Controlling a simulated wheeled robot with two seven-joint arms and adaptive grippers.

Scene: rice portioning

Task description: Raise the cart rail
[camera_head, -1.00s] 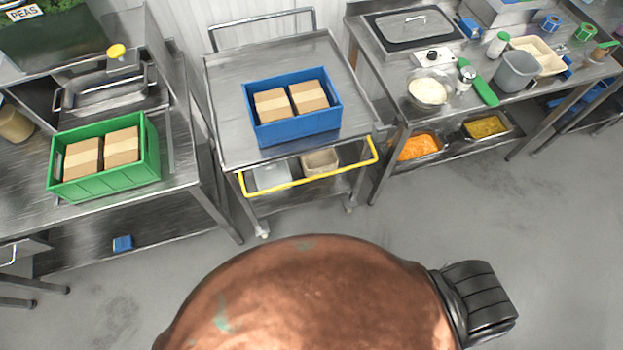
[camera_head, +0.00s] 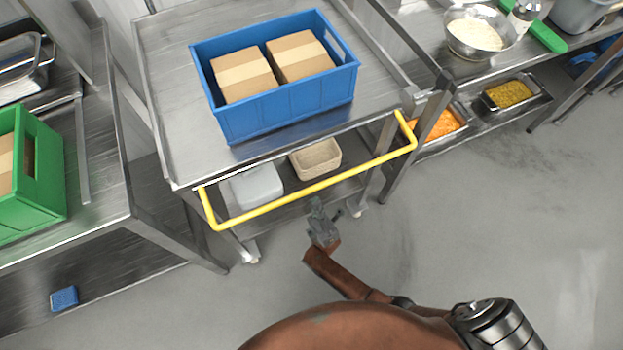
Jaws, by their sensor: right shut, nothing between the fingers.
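The cart (camera_head: 185,130) is a steel trolley in the upper middle of the head view. Its rail (camera_head: 310,190) is a yellow bar across the cart's near side, hanging below the level of the top, in front of the lower shelf. My right gripper (camera_head: 316,206) is shut and empty, just below the middle of the rail. It looks close to the bar, but I cannot tell whether it touches it. My left gripper is not in view.
A blue crate (camera_head: 290,112) with two cartons stands on the cart. A white tub (camera_head: 257,186) and a beige bin (camera_head: 316,158) sit on the lower shelf. A green crate (camera_head: 45,190) is on the left table. A steel bowl (camera_head: 478,45) is on the right counter. The floor at right is clear.

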